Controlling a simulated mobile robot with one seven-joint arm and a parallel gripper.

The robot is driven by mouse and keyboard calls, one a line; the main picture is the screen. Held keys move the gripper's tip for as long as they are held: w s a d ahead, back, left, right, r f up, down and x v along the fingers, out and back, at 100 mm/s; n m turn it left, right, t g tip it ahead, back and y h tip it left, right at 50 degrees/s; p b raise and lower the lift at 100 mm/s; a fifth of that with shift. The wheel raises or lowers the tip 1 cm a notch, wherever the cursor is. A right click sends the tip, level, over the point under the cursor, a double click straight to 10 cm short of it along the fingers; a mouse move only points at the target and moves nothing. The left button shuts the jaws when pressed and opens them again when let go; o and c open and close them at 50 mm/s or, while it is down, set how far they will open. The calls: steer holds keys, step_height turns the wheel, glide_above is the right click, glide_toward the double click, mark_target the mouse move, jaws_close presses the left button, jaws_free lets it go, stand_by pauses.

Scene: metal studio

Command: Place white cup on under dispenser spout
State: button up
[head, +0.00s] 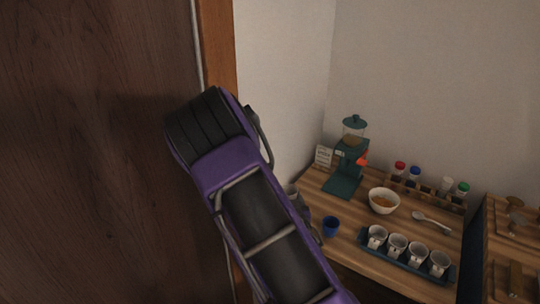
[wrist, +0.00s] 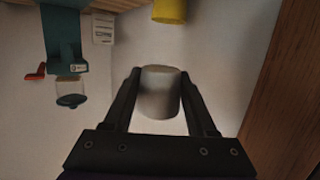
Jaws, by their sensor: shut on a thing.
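My gripper (wrist: 160,76) is shut on a white cup (wrist: 160,98), with one finger on each side of it in the wrist view. The teal dispenser (head: 346,180) stands at the back left of the wooden counter in the head view. It has a clear top container and an orange-red part on its side. The dispenser also shows upside down at the left of the wrist view (wrist: 60,35), apart from the cup. In the head view my purple and black arm hides most of the gripper. The spout is too small to make out clearly.
A tray (head: 408,264) of several white cups, a bowl (head: 383,201), a spoon (head: 432,220) and a rack of bottles (head: 428,194) occupy the counter. A yellow object (wrist: 170,11) shows in the wrist view.

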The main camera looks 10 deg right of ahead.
steer(key=w+d+m+h+b, duration=0.1)
steer(key=w+d+m+h, duration=0.1)
steer(key=d, duration=0.5)
steer(key=shift+f+m+g+h, duration=0.3)
steer(key=shift+m+h, duration=0.4)
steer(key=shift+h, duration=0.5)
steer(key=shift+f+b, duration=1)
steer(key=shift+f, duration=3.8)
steer(key=shift+f, duration=0.1)
steer(key=shift+f+b, duration=0.15)
steer(key=shift+b, duration=0.15)
steer(key=o, duration=1.3)
steer(key=shift+p, duration=0.3)
